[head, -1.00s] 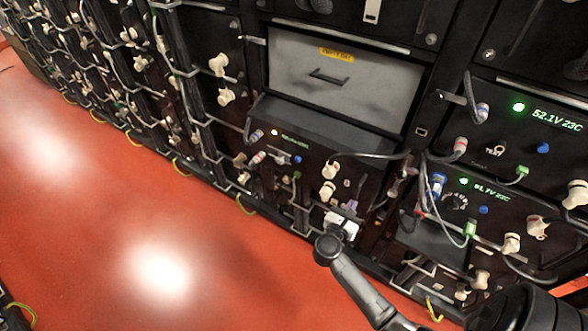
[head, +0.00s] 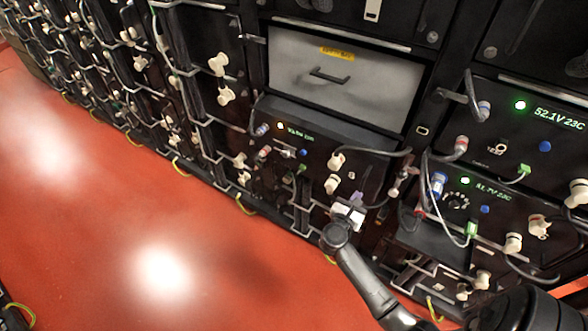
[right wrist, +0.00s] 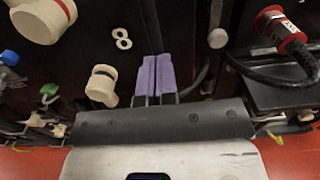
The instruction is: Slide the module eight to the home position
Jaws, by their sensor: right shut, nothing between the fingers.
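Module eight (head: 318,153) is the black unit below the grey drawer panel in the head view. Its front has a small lit lamp, green display text and cream connectors. A strip of its dark top shows, so its front stands a little proud of the rack. My right gripper (head: 356,200) is at the lower right of this face. Its purple fingertips (right wrist: 157,76) are shut together, empty, and seem to touch the face; exact contact is hard to tell. My left gripper is not in view.
A grey drawer panel (head: 345,85) sits above. Neighbouring modules (head: 500,205) with green displays and cables stand at right. A black cable (head: 375,153) runs from module eight's connector to the right. Open red floor (head: 120,220) lies at left.

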